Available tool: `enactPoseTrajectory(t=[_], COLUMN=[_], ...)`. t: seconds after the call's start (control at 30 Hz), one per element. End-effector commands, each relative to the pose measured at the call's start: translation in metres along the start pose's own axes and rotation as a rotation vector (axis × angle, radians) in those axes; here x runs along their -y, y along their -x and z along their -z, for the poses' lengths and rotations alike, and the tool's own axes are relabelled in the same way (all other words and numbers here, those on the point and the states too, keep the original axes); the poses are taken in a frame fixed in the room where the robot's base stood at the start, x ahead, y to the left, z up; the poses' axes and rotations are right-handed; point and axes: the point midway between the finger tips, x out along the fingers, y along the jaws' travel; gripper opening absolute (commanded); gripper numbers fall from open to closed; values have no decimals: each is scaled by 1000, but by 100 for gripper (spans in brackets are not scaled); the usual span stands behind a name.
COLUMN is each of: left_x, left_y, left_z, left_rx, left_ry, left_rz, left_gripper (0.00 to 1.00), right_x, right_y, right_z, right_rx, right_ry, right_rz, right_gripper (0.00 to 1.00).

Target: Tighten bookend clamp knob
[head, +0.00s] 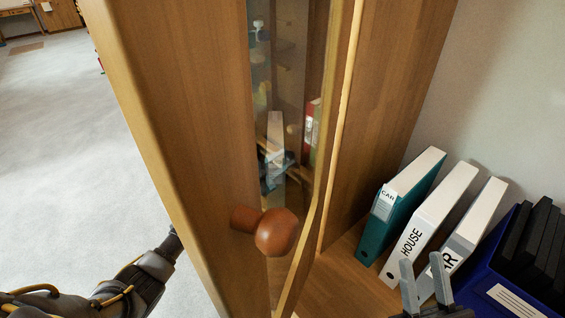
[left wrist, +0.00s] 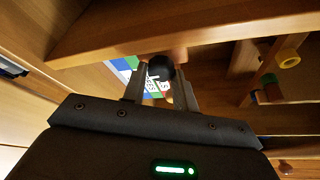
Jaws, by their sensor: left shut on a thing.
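In the left wrist view a dark round knob (left wrist: 160,68) sits between the two fingers of my left gripper (left wrist: 159,88), under the edge of a wooden board. The fingers are shut on it. In the head view my left arm comes in at the lower left and passes behind the wooden panel, so its gripper and the dark knob are hidden there. My right gripper (head: 426,283) stands at the bottom right, fingers up and apart, empty, in front of the binders. The upright binders are a teal one (head: 400,205), a white one marked HOUSE (head: 430,222) and a grey-white one (head: 468,238).
A wooden panel (head: 185,120) with a round brown knob (head: 276,232) fills the middle left, beside a glass pane (head: 290,60). A blue bin (head: 490,290) with black items stands right of the binders. Grey floor (head: 55,130) is open at left.

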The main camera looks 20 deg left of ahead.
Motion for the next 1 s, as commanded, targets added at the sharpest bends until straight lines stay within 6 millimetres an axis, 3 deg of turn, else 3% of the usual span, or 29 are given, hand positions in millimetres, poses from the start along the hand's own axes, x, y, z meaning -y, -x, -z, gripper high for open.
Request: enactPoseTrajectory(t=[0.8, 0.83, 0.9, 1.0], left_x=[0, 0, 0, 0], left_y=[0, 0, 0, 0], left_z=[0, 0, 0, 0], left_rx=[0, 0, 0, 0], left_ry=[-105, -105, -105, -104], left_rz=[-44, -44, -44, -43], left_gripper=[6, 32, 38, 38], right_x=[-3, -3, -3, -3], right_y=[1, 1, 1, 1], right_z=[5, 5, 5, 5], right_rx=[-47, -47, -47, -47], right_ry=[6, 6, 6, 6], right_rz=[-8, -8, -8, -8], right_gripper=[36, 36, 36, 36])
